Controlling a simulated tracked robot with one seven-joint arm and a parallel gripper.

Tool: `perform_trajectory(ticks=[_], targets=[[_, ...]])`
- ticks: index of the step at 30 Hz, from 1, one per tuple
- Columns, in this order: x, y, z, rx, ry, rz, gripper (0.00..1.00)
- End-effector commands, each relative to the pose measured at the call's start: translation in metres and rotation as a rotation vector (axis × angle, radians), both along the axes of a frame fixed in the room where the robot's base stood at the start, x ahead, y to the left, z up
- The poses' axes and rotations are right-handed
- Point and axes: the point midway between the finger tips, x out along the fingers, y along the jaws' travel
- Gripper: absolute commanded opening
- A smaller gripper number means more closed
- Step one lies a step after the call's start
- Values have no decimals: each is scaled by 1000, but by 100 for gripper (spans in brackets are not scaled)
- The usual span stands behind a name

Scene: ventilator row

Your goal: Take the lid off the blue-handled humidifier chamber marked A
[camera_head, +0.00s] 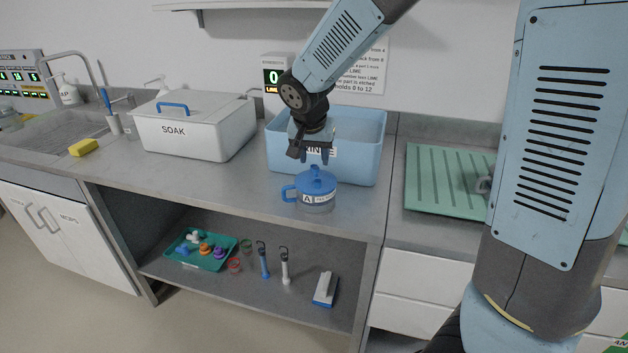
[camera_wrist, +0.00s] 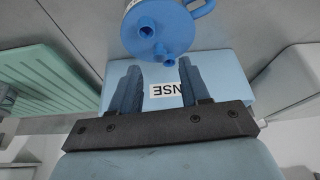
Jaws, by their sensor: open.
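The humidifier chamber (camera_head: 316,199) marked A stands upright on the counter, with a blue handle on its left side and a blue lid (camera_head: 317,180) on top. The lid has a raised knob or port in its middle. My gripper (camera_head: 311,158) is open and empty just above and behind the lid, in front of the blue rinse tub. In the wrist view, the lid (camera_wrist: 158,35) shows at the top with several round ports, beyond my open fingertips (camera_wrist: 157,68). The gripper does not appear to touch the lid.
The blue rinse tub (camera_head: 365,160) stands right behind the chamber. A white SOAK box (camera_head: 190,145) with a lid is to the left. A green ribbed mat (camera_head: 440,185) lies to the right. A shelf below holds a teal tray (camera_head: 190,262) and brushes. The counter's front edge is close to the chamber.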

Motion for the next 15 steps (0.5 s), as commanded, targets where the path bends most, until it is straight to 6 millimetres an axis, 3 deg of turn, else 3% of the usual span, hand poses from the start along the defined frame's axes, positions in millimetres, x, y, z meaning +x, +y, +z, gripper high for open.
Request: perform_trajectory(ticks=[9,15], targets=[[15,-4,-36,-1,2,-1,46],[19,-5,-45,-1,0,-1,46]])
